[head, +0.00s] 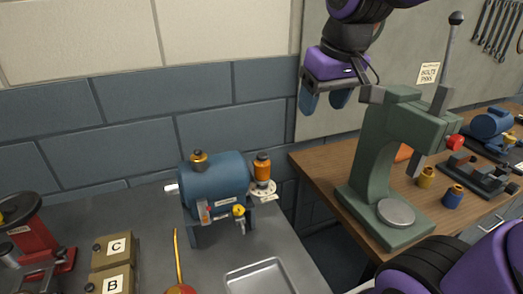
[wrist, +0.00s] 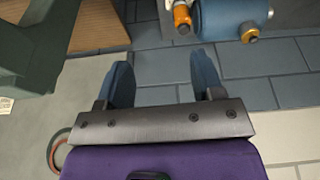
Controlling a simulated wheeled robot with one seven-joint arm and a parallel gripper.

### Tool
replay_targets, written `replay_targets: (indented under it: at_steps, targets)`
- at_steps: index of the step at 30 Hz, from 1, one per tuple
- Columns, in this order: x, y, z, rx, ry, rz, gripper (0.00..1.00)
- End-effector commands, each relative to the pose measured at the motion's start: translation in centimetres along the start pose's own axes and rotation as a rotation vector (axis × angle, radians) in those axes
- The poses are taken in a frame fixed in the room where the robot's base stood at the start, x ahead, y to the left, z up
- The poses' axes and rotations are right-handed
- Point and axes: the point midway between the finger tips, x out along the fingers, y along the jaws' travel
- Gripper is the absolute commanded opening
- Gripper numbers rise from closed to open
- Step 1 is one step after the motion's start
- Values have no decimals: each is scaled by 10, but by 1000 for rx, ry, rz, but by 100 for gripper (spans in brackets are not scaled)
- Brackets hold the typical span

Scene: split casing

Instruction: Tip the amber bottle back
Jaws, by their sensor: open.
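The amber bottle (head: 262,168) stands upright on a small pale plate (head: 263,190) at the right end of the blue motor-like casing (head: 214,180) in the head view. It has an orange body and a dark cap. In the wrist view the amber bottle (wrist: 182,17) shows at the top, beside the casing (wrist: 228,18). My gripper (head: 325,103) is open and empty, high above and to the right of the bottle, in front of the wall. In the wrist view my gripper (wrist: 160,75) has its two blue fingers spread, with nothing between them.
A green press (head: 372,160) stands on the wooden bench (head: 320,185) at right. A metal tray (head: 260,278), a brass rod (head: 177,255), boxes marked C (head: 113,248) and B (head: 113,282), and a red device (head: 38,240) lie on the grey table. A gap separates table and bench.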

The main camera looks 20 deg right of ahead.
Motion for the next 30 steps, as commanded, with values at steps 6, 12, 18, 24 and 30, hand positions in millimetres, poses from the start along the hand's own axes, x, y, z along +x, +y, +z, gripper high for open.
replay_targets:
  at_steps: [6,12,18,24,30]
  targets:
    - [25,-9,-40,-27,-82,-6,61]
    - [53,-19,-73,-52,-153,-11,61]
    - [87,-31,-103,-75,-220,-16,61]
    - [116,-40,-124,-93,-273,-20,61]
    - [128,-44,-131,-100,-293,-21,61]
